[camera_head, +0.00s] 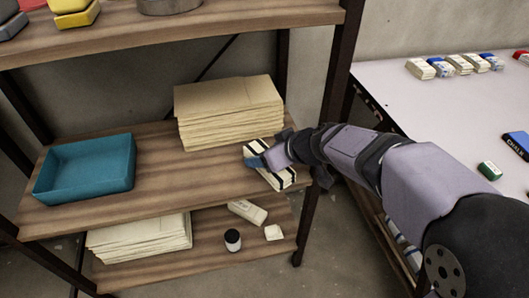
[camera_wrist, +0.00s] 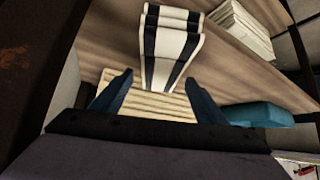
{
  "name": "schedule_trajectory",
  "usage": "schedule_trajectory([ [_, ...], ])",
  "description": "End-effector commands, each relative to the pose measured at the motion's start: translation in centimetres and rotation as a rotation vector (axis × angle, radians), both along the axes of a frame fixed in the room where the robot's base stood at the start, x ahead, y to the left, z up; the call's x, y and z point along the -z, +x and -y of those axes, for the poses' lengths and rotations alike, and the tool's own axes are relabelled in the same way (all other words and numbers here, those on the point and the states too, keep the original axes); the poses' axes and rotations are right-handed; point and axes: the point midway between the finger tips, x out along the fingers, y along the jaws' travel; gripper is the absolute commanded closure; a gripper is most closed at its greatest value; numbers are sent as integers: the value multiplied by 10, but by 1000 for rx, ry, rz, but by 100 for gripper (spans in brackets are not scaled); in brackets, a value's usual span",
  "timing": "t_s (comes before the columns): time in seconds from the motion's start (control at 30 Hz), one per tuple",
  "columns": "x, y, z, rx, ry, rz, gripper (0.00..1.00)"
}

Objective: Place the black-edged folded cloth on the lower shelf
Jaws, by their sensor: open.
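A cream folded cloth with black bands (camera_head: 285,178) lies on the middle shelf (camera_head: 215,190), near its right end. In the head view my gripper (camera_head: 258,163) is over it and hides part of it. In the wrist view the banded cloth (camera_wrist: 172,48) is just beyond my open gripper (camera_wrist: 158,82). A pale ribbed surface (camera_wrist: 150,104) shows between the two blue fingers. The lower shelf (camera_head: 215,252) is below.
A tan stack (camera_head: 230,115) stands behind the cloth and a teal tray (camera_head: 85,170) stands at left. The lower shelf holds a pale stack (camera_head: 140,238), a dark jar (camera_head: 233,240) and small pale blocks (camera_head: 248,211). A rack post (camera_head: 318,175) and a white table (camera_head: 440,105) are at right.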

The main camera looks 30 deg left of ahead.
Motion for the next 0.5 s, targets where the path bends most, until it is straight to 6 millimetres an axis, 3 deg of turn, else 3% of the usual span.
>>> schedule_trajectory([
  [0.23, -27, -9, 23, 1, 1, 3, 33],
  [0.5, -37, -14, 34, 0, -1, 1, 33],
])
